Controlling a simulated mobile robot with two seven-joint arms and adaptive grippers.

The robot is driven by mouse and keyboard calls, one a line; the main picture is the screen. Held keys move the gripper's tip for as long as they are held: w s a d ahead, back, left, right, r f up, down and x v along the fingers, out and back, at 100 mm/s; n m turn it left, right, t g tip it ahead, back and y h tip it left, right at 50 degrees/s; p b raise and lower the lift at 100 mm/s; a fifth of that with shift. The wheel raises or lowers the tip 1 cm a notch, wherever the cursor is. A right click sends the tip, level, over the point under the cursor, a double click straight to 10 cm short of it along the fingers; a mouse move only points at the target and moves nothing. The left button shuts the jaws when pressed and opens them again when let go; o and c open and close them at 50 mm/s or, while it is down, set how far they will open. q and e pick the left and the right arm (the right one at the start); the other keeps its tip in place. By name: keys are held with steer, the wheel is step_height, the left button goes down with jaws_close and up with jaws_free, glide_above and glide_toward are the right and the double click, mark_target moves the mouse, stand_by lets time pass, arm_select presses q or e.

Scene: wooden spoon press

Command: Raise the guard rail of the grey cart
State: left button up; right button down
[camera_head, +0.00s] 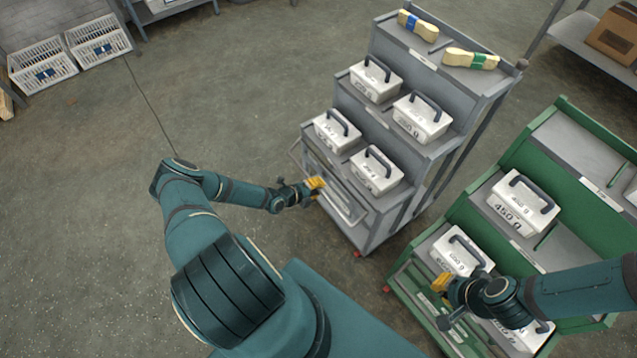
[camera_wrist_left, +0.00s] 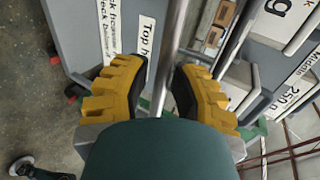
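The grey cart (camera_head: 384,190) stands in the middle of the head view, with stepped shelves. Its guard rail (camera_head: 340,196) is a thin metal frame at the lower front, tilted outward from the cart. My left gripper (camera_head: 316,186) is at the rail's upper bar. In the left wrist view the bar (camera_wrist_left: 174,42) runs between the yellow fingers of this gripper (camera_wrist_left: 162,72). The fingers are partly apart, with a gap visible left of the bar. My right gripper (camera_head: 446,284) hangs over the front of the green cart; its finger gap is unclear.
White weight boxes (camera_head: 376,80) with dark handles and wooden spoon bundles (camera_head: 471,59) sit on the grey cart. The green cart (camera_head: 553,107) stands close on the right, with more boxes. White crates (camera_head: 42,66) lie far left. The floor left of the grey cart is clear.

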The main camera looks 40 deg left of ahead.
arm_select(q)
steer(key=shift+c, duration=1.3)
steer(key=shift+s, duration=0.1)
